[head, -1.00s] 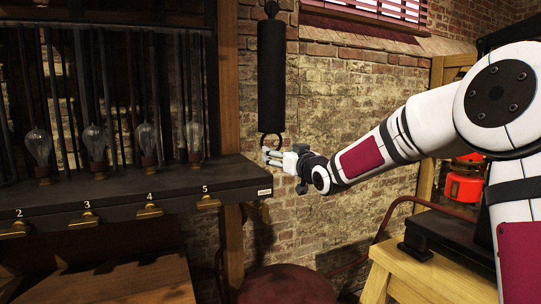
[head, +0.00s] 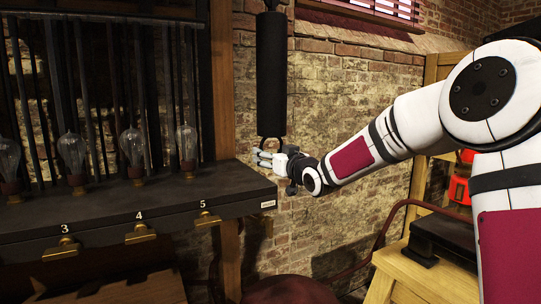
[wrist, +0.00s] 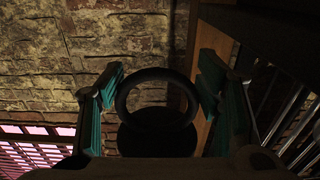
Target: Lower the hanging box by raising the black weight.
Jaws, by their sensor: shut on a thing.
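The black weight (head: 271,75) is a long dark cylinder hanging upright in front of the brick wall. A dark ring (head: 270,141) is at its lower end. My gripper (head: 263,157) is at this ring, just below the weight, reaching in from the right. In the wrist view the ring (wrist: 150,74) sits between my two green-padded fingers, with the weight's dark round end (wrist: 155,142) behind it. My gripper (wrist: 160,98) is shut on the ring. The hanging box is not in view.
A dark shelf (head: 100,215) with glass bulbs and numbered brass clips stands at left, its right end close to my gripper. A wooden post (head: 224,90) is behind that end. A wooden bench (head: 425,275) and a dark red round seat (head: 290,290) are below.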

